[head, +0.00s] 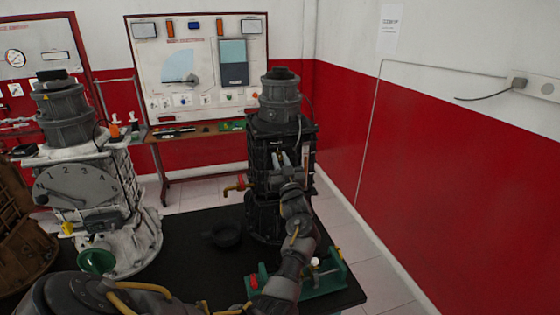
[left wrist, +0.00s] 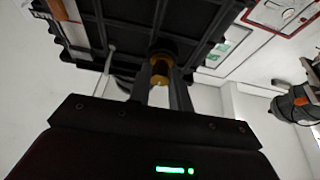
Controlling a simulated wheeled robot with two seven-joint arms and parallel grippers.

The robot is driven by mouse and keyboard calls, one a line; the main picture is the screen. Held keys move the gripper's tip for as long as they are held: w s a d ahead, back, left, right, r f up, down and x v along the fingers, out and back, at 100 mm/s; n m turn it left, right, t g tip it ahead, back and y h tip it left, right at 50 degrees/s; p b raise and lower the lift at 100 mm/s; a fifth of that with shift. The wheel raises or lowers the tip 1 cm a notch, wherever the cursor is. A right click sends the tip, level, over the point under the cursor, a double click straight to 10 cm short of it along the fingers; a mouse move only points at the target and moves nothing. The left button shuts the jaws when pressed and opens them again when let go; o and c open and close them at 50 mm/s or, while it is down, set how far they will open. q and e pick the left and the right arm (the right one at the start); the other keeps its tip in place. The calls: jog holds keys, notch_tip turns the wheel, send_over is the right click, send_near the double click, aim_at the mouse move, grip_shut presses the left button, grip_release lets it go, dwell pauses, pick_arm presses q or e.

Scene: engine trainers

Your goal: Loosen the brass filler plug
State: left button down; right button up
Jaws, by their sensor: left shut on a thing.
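The black engine trainer (head: 262,160) stands on the dark table, with a grey drum-like top. My left gripper (head: 285,160) is at its front face, reached by my arm from below. In the left wrist view, the two fingers of my left gripper (left wrist: 161,88) are closed on the brass filler plug (left wrist: 161,68). The plug sits against a dark round collar on the underside of the black ribbed housing as this view frames it. In the head view the plug is hidden behind my gripper. My right gripper is in neither view.
A black bowl (head: 225,235) lies on the table (head: 190,228) left of the trainer. A red-handled tap (head: 237,186) juts out left. A green rack (head: 328,278) is at the front right. A white trainer (head: 75,185) and green funnel (head: 97,260) stand left.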

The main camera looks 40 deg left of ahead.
pick_arm(q)
jog(key=shift+f+n+b, duration=0.15)
jog(key=shift+n+b, duration=0.15)
jog(key=shift+b, duration=0.15)
jog(key=n+g+b, duration=0.2)
jog(key=n+b, duration=0.3)
jog(key=n+g+b, duration=0.3)
jog(key=n+b, duration=0.2)
jog(key=n+g+y+b, duration=0.1)
jog(key=n+g+b, duration=0.1)
jog(key=n+b, duration=0.2)
jog(key=shift+w+d+n+b, duration=0.15)
jog(key=shift+n+b, duration=0.25)
jog(key=shift+b, duration=0.35)
jog(key=shift+n+g+b, duration=0.6)
jog(key=shift+n+b, duration=0.1)
jog(key=shift+n, duration=0.2)
jog(key=shift+n+h+b, duration=0.3)
jog(key=shift+n, duration=0.2)
jog(key=shift+r+n+g+b, duration=0.3)
jog(key=shift+n+b, duration=0.25)
jog(key=shift+n, duration=0.35)
jog(key=shift+n+h, duration=0.3)
jog(key=shift+h, duration=0.1)
